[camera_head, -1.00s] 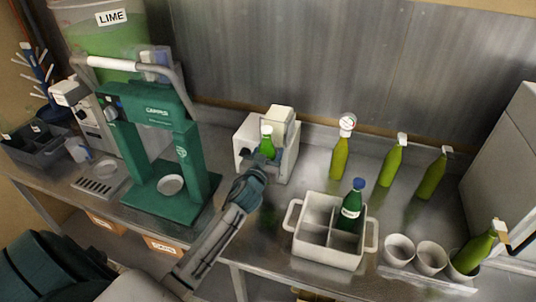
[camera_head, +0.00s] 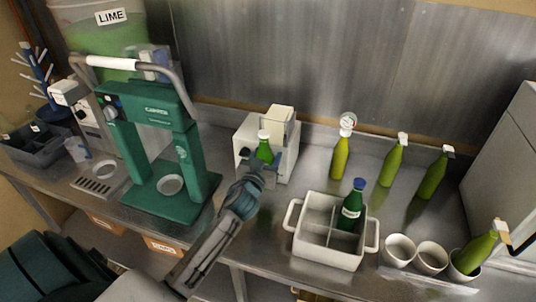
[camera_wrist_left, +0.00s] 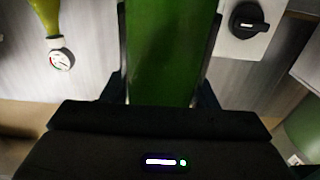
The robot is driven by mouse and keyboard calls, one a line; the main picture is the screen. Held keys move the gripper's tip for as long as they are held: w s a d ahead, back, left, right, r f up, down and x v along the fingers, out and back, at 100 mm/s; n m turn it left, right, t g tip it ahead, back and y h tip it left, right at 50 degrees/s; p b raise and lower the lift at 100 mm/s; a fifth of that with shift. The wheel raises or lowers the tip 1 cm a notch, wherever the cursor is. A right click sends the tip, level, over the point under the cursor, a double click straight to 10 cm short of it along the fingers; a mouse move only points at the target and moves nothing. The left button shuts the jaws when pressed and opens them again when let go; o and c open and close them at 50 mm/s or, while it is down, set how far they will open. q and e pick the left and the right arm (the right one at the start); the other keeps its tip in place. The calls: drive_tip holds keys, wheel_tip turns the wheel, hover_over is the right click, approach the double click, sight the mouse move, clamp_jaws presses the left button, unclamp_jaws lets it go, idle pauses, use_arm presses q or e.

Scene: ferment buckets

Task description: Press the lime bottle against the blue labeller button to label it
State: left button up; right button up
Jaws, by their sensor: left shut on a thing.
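The lime bottle (camera_head: 264,152), green with a white cap, is upright in my left gripper (camera_head: 264,166). The gripper is shut around its body, just in front of the white labeller (camera_head: 283,128). In the left wrist view the bottle (camera_wrist_left: 166,50) fills the space between the fingers. A black knob (camera_wrist_left: 249,20) on a pale panel shows beside it there. The blue button is hidden or not discernible, and I cannot tell whether the bottle touches the labeller. No label can be made out on the bottle. My right gripper is not in view.
A green capper (camera_head: 160,150) stands left of the labeller. A white divided crate (camera_head: 328,250) holding a blue-capped green bottle (camera_head: 352,204) stands to the right. Several green bottles with white fittings and several pale cups (camera_head: 398,251) stand further right.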

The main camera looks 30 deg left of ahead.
use_arm(q)
drive_tip(key=v, duration=0.2)
drive_tip(key=shift+s+d+r, duration=0.1)
drive_tip(key=shift+s, duration=0.2)
idle(0.3)
drive_tip(key=s+d+r, duration=0.2)
drive_tip(key=s+r, duration=0.1)
drive_tip(key=s, duration=0.4)
drive_tip(key=shift+s+p, duration=0.4)
drive_tip(key=shift+a, duration=0.1)
idle(0.5)
